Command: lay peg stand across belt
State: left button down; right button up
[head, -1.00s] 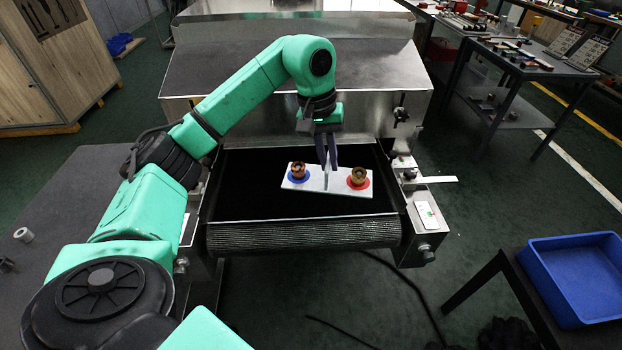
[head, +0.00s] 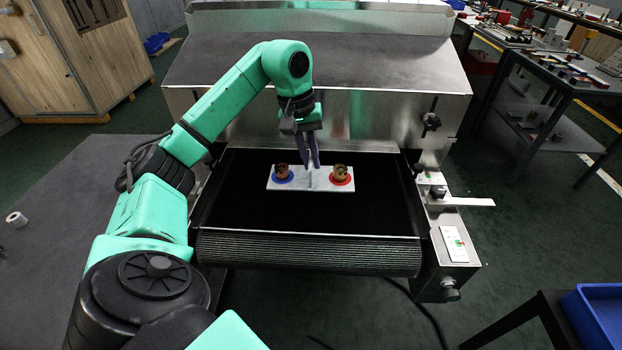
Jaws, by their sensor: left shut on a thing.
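The peg stand (head: 311,184) is a pale flat bar with an upright fin at its middle. It carries a copper-brown ring on a blue disc at its left end and another on a red disc at its right end. My left gripper (head: 313,165) points down and is shut on the fin. The stand lies crosswise over the black belt (head: 250,215), nearly parallel to the belt's front roller. I cannot tell whether it touches the belt. My right gripper is not in view.
The steel dryer housing (head: 320,70) stands behind the belt. A control box with a white panel (head: 455,244) is at the belt's right. A grey table (head: 60,200) is at the left, and a blue tray (head: 597,318) is at lower right. The belt around the stand is bare.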

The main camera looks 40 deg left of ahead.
aim_at(310, 178)
pick_arm(q)
notch_tip(310, 178, down, 6)
jog(key=shift+f, duration=0.1)
jog(key=c, duration=0.9)
grip_release()
jog(key=shift+s+d, duration=0.1)
jog(key=r, duration=0.4)
jog(key=s+a+r, duration=0.1)
jog(key=r, duration=0.3)
jog(key=r+p, duration=0.1)
jog(key=r, duration=0.2)
jog(key=shift+s+a+r, duration=0.15)
jog(key=shift+a+r, duration=0.25)
